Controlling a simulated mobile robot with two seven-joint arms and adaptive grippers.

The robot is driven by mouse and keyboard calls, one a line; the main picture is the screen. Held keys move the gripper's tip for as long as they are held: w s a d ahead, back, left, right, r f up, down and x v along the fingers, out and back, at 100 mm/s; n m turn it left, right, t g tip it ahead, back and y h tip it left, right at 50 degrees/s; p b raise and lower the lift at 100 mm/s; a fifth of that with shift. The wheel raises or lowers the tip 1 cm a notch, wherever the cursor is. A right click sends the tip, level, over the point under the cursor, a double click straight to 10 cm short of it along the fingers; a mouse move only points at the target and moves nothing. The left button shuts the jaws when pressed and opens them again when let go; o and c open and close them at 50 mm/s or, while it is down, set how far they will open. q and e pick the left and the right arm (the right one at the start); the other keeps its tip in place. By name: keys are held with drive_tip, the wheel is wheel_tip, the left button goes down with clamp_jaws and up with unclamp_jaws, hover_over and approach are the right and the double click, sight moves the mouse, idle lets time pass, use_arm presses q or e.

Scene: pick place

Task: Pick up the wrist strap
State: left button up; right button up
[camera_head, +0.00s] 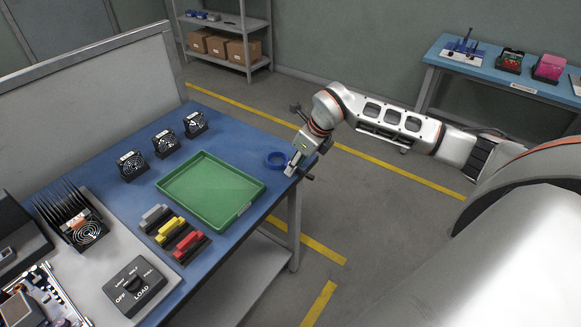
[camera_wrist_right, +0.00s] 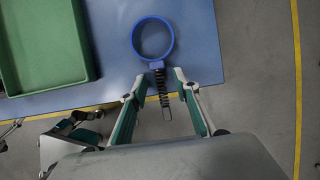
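The wrist strap is a blue ring-shaped band (camera_head: 277,159) lying at the table's right edge. In the right wrist view, the blue band (camera_wrist_right: 136,42) lies flat on the blue table, and a dark coiled cord (camera_wrist_right: 162,88) runs from it past the table edge. My right gripper (camera_head: 292,170) is beside the band at the table edge. In the right wrist view, its fingers (camera_wrist_right: 158,76) are apart, one on each side of the cord near the band. I cannot tell whether either finger touches the cord.
A green tray (camera_head: 206,153) lies left of the band on the blue table (camera_head: 235,137). Several small fans stand behind the tray. Coloured blocks and a black LOAD box (camera_head: 136,287) are in front. Open floor lies right of the table.

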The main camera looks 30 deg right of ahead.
drive_tip(key=shift+f, duration=0.1)
drive_tip(key=shift+c, duration=0.9)
clamp_jaws()
